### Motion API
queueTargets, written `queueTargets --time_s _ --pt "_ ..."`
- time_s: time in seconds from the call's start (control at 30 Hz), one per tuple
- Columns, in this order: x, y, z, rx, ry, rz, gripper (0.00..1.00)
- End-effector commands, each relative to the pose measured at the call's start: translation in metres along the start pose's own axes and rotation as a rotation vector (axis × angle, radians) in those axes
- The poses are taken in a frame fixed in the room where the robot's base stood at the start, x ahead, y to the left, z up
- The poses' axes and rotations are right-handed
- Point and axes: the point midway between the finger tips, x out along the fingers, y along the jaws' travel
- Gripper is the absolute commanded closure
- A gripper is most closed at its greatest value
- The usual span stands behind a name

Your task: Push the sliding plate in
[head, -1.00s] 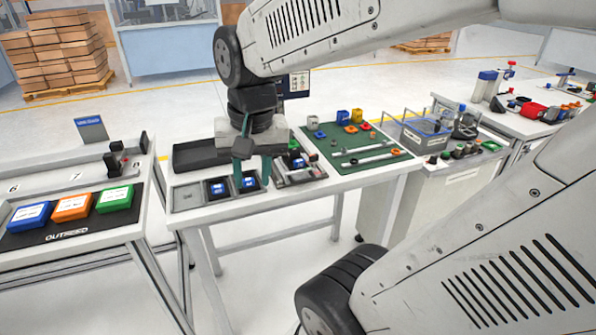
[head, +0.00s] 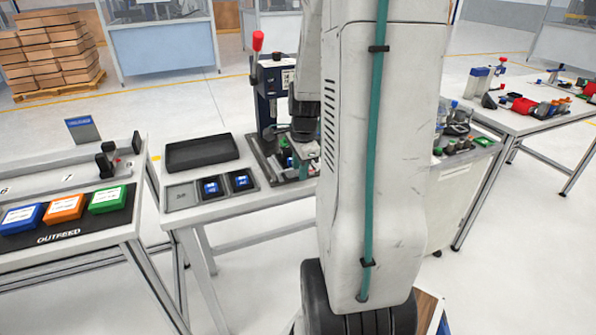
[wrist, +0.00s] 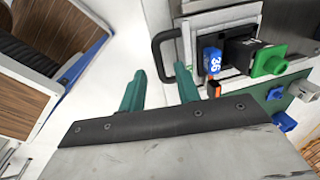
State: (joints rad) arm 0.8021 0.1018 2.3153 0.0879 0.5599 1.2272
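The sliding plate (wrist: 189,48) is the silver and dark piece with a black loop handle (wrist: 158,58) in the wrist view. On it sit a blue block marked 36 (wrist: 211,62) and a black part with a green end (wrist: 270,62). My gripper (wrist: 160,74) is open, its two teal fingers apart. The handle bar shows between the fingertips in the picture; I cannot tell whether they touch it. In the head view my gripper (head: 302,172) is low at the press (head: 272,85) with the red-knobbed lever. My arm hides much of the plate there.
Left of the press, a black tray (head: 202,152) and small compartments with blue pieces (head: 211,188) are on the white table. The outfeed table (head: 75,263) with blue, orange and green boxes stands further left. In the wrist view a wood-sided bin (wrist: 28,95) is at left.

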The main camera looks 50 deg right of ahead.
Motion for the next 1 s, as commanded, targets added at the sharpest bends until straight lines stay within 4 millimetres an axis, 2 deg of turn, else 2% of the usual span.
queueTargets --time_s 0.1,0.2,0.47,0.6,0.77,0.87,1.0 --pt "0.013 0.000 0.000 -0.001 -0.001 0.002 0.67" --pt "0.018 0.000 0.000 -0.002 0.000 0.000 0.67" --pt "0.019 0.000 0.000 -0.002 0.000 -0.001 0.67" --pt "0.019 0.000 0.000 -0.002 0.000 -0.001 1.00" --pt "0.019 -0.001 0.000 -0.002 0.000 -0.001 1.00" --pt "0.021 -0.010 0.000 -0.002 0.000 0.000 1.00" --pt "0.027 -0.044 -0.001 -0.004 0.000 -0.002 1.00"
